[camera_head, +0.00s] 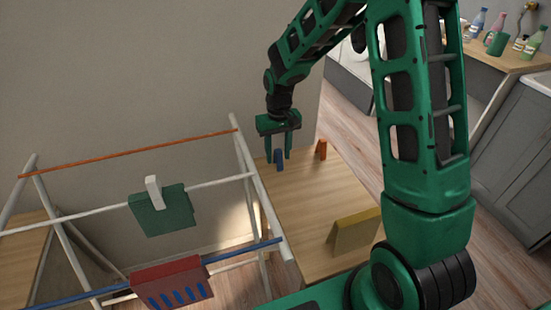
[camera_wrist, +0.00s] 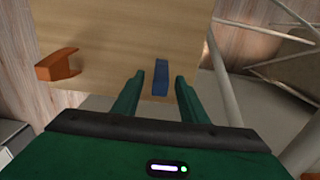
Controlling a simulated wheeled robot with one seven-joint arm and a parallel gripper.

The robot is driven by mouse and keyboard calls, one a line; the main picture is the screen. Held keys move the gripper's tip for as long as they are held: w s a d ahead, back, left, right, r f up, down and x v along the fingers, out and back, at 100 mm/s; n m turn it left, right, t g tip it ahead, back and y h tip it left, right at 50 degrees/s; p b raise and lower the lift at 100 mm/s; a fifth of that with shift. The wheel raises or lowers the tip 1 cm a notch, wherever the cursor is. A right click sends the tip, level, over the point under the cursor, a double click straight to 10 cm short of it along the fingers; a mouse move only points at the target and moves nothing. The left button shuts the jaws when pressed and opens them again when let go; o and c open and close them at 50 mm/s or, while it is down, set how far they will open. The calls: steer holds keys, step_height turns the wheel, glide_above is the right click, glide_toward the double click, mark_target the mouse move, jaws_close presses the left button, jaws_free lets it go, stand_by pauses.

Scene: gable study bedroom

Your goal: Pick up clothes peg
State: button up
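A blue clothes peg (camera_head: 279,160) stands on the wooden table top near the wall. In the wrist view the blue peg (camera_wrist: 161,78) shows as an upright narrow strip between my fingers. My gripper (camera_head: 279,157) is open and points down, with a finger on each side of the blue peg. In the wrist view my gripper (camera_wrist: 160,77) shows gaps on both sides of the peg, the right gap looking narrower. An orange peg (camera_head: 321,149) stands to the right on the same table; it also shows at the left in the wrist view (camera_wrist: 58,66).
A yellow folded piece (camera_head: 355,232) stands on the table's near part. Bottles (camera_head: 477,22) stand on a far counter.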

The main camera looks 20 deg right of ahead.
jaws_close()
